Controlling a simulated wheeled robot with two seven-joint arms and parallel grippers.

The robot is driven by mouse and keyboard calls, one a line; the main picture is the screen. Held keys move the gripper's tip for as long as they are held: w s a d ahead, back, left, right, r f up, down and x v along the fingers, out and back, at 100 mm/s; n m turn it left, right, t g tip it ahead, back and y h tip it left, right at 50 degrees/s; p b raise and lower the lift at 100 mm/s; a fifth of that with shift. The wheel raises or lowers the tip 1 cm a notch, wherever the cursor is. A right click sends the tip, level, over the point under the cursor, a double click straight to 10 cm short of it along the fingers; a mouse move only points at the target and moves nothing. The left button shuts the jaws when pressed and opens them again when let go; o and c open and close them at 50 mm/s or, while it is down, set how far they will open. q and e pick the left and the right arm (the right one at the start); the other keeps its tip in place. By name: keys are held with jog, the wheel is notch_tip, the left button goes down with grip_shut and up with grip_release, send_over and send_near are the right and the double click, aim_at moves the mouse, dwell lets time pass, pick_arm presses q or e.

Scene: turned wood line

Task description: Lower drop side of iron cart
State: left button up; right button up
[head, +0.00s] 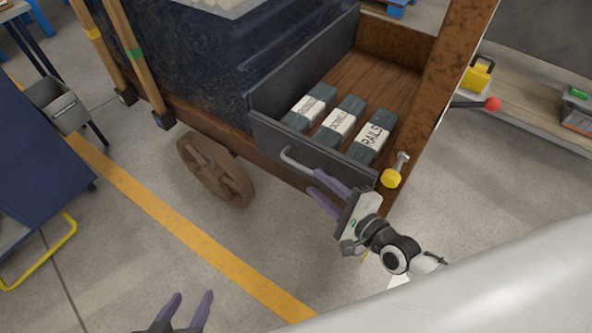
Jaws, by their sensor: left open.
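The iron cart has a rusty frame (440,90) and a wooden floor (385,78). Its dark grey drop side (265,132) stands upright along the near edge, with a grey bar handle (296,162) on its outer face. A yellow-based latch or pin (391,178) sits at the right end of that side. My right gripper (313,181) is beside the handle's right end, its purple fingers apart; I cannot tell whether it touches the handle. My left gripper (189,298) is open and empty over the floor at the bottom, away from the cart.
Several labelled grey boxes (344,122) lie in the cart behind the drop side. A rusty wheel (215,170) is below. A blue trolley (40,165) stands at left. A red-knobbed lever (492,104) is at right. The floor around the yellow line (185,228) is clear.

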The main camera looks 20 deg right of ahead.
aim_at(300, 168)
jog(key=b+x, duration=0.2)
jog(key=x, duration=0.8)
jog(key=shift+w, duration=0.25)
grip_shut()
